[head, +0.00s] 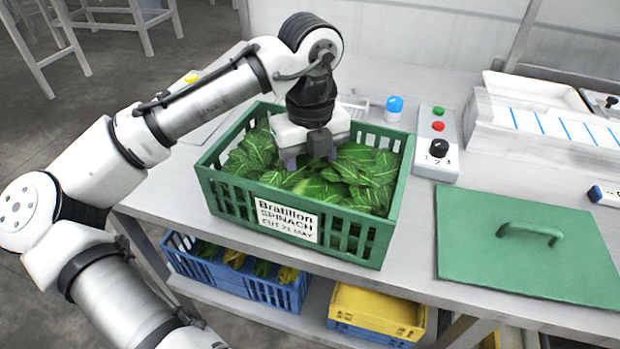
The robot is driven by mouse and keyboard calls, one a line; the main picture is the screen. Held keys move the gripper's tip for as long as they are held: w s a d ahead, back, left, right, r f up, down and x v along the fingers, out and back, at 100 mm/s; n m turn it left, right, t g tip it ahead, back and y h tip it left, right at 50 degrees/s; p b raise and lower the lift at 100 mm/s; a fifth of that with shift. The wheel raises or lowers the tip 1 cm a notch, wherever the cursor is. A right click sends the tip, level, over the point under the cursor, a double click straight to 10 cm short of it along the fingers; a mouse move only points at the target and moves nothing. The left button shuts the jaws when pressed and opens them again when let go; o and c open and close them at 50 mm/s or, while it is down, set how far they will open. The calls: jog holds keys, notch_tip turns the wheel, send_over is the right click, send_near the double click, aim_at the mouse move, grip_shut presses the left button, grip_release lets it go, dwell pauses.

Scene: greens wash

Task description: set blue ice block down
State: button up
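My gripper (310,158) points down into the green crate (228,196), its fingertips low among the spinach leaves (345,180). The leaves and the gripper body hide what lies between the fingers, so I cannot tell whether it is open or shut. No blue ice block can be made out in or under the gripper. A small blue-topped object (394,105) stands on the table behind the crate, too small to identify surely. The crate bears a white label reading "SPINACH".
A control box (437,152) with buttons and a knob stands right of the crate. A green lid (525,265) with a handle lies on the table at right. A white tray-like unit (540,120) is behind. Blue crates (265,288) and a yellow crate (376,312) sit on the lower shelf.

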aim_at(310, 172)
jog(key=shift+f, duration=1.4)
jog(key=shift+f, duration=0.15)
jog(key=o, duration=1.1)
jog(key=shift+c, duration=0.2)
notch_tip(310, 172, up, 12)
jog(key=shift+r+p, duration=0.1)
jog(key=shift+p, duration=0.2)
jog(key=shift+r, duration=0.1)
